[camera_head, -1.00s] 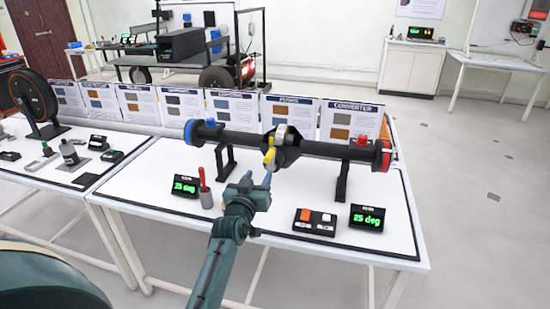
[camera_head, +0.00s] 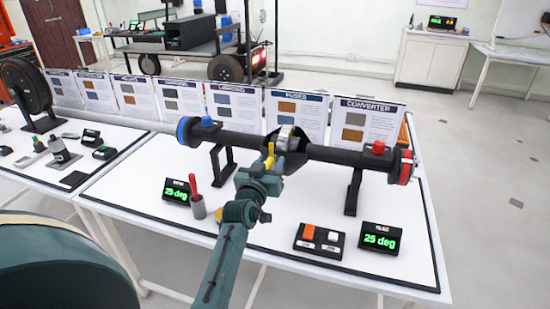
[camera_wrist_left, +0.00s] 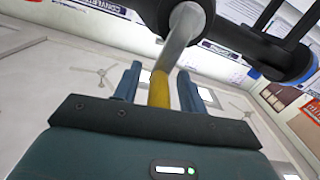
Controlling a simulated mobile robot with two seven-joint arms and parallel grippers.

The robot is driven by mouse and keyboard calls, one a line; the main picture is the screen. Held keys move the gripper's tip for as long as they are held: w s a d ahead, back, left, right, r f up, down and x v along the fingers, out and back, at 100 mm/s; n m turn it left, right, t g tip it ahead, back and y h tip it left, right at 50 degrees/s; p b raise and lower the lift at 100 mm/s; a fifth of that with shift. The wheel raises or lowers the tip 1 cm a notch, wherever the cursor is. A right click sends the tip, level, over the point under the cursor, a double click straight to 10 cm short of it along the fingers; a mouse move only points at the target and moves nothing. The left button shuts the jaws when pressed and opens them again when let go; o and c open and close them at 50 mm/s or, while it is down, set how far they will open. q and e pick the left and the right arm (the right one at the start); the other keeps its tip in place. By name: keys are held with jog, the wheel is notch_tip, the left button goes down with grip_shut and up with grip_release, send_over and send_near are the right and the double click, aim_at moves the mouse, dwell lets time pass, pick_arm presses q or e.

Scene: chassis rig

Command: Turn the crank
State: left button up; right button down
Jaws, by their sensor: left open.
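The crank is a short metal arm with a yellow handle (camera_head: 270,155) at the middle of a black axle (camera_head: 330,154). The yellow handle also shows in the left wrist view (camera_wrist_left: 159,90), with a grey metal shaft (camera_wrist_left: 180,35) above it. My left gripper (camera_head: 267,166) is at the crank, just in front of the axle. In the left wrist view my left gripper (camera_wrist_left: 161,70) is open, with one finger on each side of the yellow handle. Gaps show between handle and fingers. My right gripper is not in view.
The axle rests on black stands on a white table (camera_head: 150,215). Two displays, left (camera_head: 177,191) and right (camera_head: 380,238), read 25 deg. Information boards (camera_head: 235,107) line the back.

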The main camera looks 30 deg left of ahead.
pick_arm(q)
jog(key=shift+w, duration=0.1)
jog(key=shift+r, duration=0.1)
jog(key=shift+c, duration=0.3)
grip_shut()
